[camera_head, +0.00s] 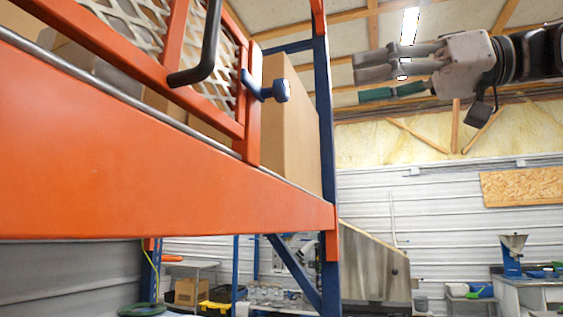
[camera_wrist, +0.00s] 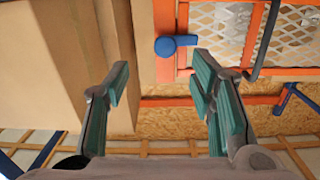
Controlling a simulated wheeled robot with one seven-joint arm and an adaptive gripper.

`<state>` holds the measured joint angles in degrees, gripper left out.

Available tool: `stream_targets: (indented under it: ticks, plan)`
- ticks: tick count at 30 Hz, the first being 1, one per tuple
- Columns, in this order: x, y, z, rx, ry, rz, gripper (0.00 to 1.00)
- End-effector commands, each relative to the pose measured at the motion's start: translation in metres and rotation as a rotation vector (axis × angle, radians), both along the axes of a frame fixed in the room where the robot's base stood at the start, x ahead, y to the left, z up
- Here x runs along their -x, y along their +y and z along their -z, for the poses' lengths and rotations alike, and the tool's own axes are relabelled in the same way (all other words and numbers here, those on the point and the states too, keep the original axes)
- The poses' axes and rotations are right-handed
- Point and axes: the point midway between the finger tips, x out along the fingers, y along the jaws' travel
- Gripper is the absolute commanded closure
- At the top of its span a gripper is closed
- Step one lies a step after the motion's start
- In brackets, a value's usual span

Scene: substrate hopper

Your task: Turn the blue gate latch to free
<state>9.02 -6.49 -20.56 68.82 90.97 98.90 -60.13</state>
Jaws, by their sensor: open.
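The blue gate latch (camera_head: 266,88) sits on the orange post of the mesh gate (camera_head: 248,120). It has a round knob end and a short bar. In the wrist view the latch (camera_wrist: 176,44) shows ahead of the fingertips, its bar lying sideways across the picture. My gripper (camera_head: 370,84) is at the upper right, fingers pointing left toward the latch, with clear space between. In the wrist view my gripper (camera_wrist: 160,76) has its two green-padded fingers wide apart with nothing between them. The latch is not touched.
A black bent handle (camera_head: 205,50) sticks out of the gate left of the latch; it also shows in the wrist view (camera_wrist: 262,45). Cardboard boxes (camera_head: 290,125) stand behind the gate. A wide orange beam (camera_head: 150,185) runs below, joined to a blue upright (camera_head: 325,120).

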Motion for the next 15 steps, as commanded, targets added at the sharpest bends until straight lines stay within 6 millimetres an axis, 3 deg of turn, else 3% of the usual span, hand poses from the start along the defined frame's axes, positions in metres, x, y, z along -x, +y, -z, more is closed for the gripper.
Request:
stream_targets:
  ticks: [7, 15]
  plan:
    - [-0.002, 0.016, -0.008, 0.000, -0.050, -0.026, 0.50]
    - [-0.019, 0.064, -0.008, -0.001, -0.045, -0.025, 0.50]
